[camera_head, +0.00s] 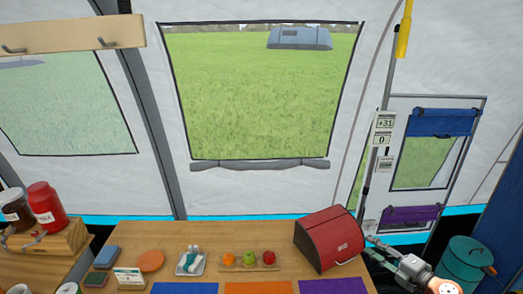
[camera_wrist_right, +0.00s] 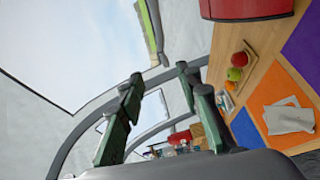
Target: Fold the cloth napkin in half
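A pale grey-white cloth (camera_wrist_right: 288,119), which looks like the napkin, lies on an orange mat (camera_wrist_right: 262,98) at the right of the right wrist view. I cannot tell clearly whether it lies flat or has a folded layer. In the head view the orange mat (camera_head: 258,288) shows only its far strip, and no cloth is visible there. My right gripper (camera_wrist_right: 158,78) has its two green fingers apart, with nothing between them. In the head view the right gripper (camera_head: 382,246) is at the table's right side, beside the red box, away from the cloth. My left gripper is out of view.
A red bread box (camera_head: 330,240) stands at the table's right end. A wooden tray (camera_head: 275,267) of fruit and a white dish (camera_head: 181,268) stand behind the mats. A purple mat (camera_head: 332,286) and a blue mat (camera_head: 185,288) flank the orange one. A teal canister (camera_head: 462,262) is at right.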

